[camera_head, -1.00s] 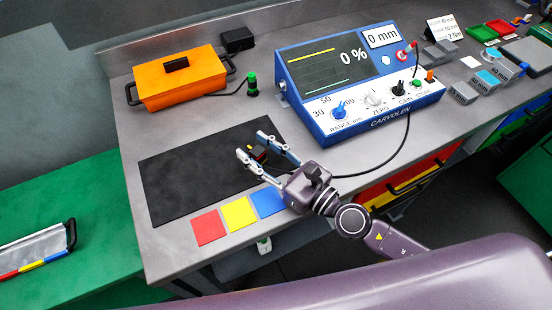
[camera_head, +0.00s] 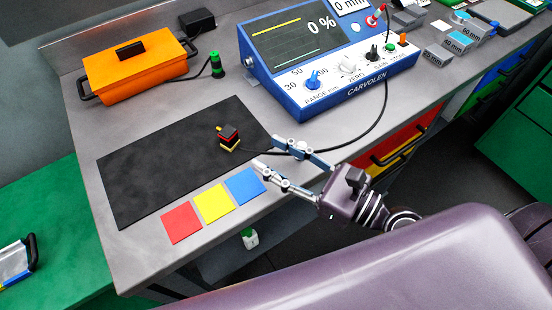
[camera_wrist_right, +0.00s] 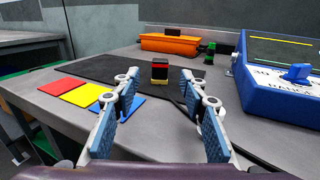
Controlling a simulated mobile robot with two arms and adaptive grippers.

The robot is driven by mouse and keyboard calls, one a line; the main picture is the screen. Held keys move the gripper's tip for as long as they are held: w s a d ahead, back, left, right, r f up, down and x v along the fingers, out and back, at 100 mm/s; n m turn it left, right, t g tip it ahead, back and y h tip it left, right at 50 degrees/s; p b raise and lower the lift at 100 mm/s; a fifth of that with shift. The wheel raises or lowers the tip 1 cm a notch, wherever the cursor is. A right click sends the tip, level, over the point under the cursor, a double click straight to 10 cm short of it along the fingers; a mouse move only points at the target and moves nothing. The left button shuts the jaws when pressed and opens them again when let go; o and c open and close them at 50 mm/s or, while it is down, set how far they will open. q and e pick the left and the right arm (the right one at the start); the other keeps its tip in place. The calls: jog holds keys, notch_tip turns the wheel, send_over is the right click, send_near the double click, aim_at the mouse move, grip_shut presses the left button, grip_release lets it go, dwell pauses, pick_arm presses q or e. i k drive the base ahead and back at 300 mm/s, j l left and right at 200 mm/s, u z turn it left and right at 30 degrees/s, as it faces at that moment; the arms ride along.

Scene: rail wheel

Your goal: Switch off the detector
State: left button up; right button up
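The detector (camera_head: 345,62) is a blue unit marked CARVOLEN on the bench, with a dark screen reading 0 %. Its front has a blue RANGE knob (camera_head: 313,80), a white ZERO knob (camera_head: 348,64), a black GAIN control (camera_head: 374,53) and a small green button (camera_head: 390,47). The blue knob also shows in the right wrist view (camera_wrist_right: 298,73). A small black, red and yellow probe (camera_head: 229,138) stands on the black mat, its cable running towards the detector. My right gripper (camera_head: 266,152) is open and empty near the bench's front edge, apart from the probe. My left gripper is not visible.
An orange case (camera_head: 140,72) and a green-and-black cylinder (camera_head: 217,66) stand at the back left. The black mat (camera_head: 150,170) lies before them, with red, yellow and blue squares along its front. Grey blocks (camera_head: 437,53) lie right of the detector.

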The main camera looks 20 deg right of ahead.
aim_at(402, 37)
jog(key=k+l, duration=0.1)
jog(key=i+j+z, duration=0.1)
jog(key=z, duration=1.25)
